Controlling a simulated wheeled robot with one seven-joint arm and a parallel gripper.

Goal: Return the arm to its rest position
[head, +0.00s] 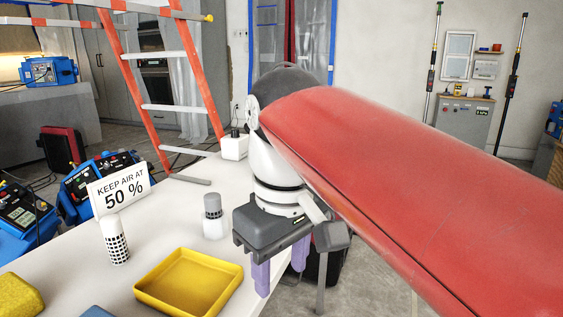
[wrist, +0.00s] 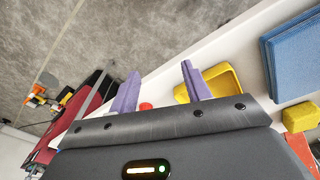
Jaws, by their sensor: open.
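My gripper (head: 282,275) is open and empty, with its purple fingers apart. In the head view it hangs at the right edge of the white table, to the right of the yellow tray. In the wrist view the gripper (wrist: 157,88) shows its two fingers with no object between them that it holds. My red arm crosses the right half of the head view and hides what lies behind it.
A yellow sponge (head: 18,297) lies at the front left. An orange ladder (head: 133,85) stands behind.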

